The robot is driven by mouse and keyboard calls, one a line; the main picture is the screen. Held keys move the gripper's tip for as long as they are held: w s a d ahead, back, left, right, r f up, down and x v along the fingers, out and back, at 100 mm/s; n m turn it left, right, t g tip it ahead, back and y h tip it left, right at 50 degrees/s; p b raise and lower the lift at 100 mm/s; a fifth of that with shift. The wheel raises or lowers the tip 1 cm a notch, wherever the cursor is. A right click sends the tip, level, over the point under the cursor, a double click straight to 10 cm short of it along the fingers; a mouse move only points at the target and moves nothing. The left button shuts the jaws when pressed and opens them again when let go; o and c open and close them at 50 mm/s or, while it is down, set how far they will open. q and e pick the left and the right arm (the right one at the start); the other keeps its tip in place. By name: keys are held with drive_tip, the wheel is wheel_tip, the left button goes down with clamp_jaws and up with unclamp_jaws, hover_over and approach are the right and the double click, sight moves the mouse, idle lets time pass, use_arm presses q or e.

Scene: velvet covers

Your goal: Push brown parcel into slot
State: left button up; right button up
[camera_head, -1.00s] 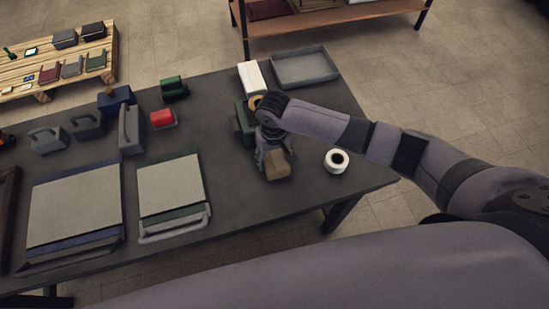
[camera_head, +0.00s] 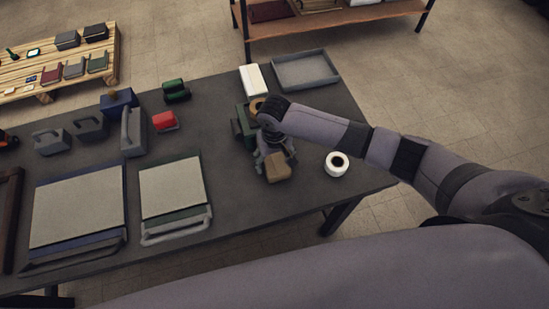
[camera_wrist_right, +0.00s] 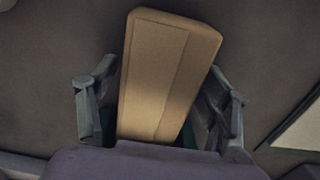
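The brown parcel (camera_head: 278,167) is a small tan box at the right part of the dark table. My right gripper (camera_head: 275,160) has its fingers on both sides of it, shut on it as far as I can see. In the right wrist view, the parcel (camera_wrist_right: 165,75) stands tilted between the right gripper's fingers (camera_wrist_right: 160,100), its lower end hidden by the wrist. A green block-like thing (camera_head: 241,125) is just left of the gripper, partly hidden by the arm. Some green shows beside the parcel low in the wrist view. No slot is clearly visible. My left gripper is not in view.
A white tape roll (camera_head: 337,164) stands right of the parcel. A white box (camera_head: 253,79) and grey tray (camera_head: 307,84) are at the back. A red block (camera_head: 164,121) and grey-topped folders (camera_head: 172,188) are left. Bare table lies between the folders and gripper.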

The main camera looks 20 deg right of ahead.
drive_tip(key=shift+o, duration=0.6)
drive_tip(key=shift+r, duration=0.1)
wheel_tip(320, 180, up, 12)
drive_tip(key=shift+s, duration=0.1)
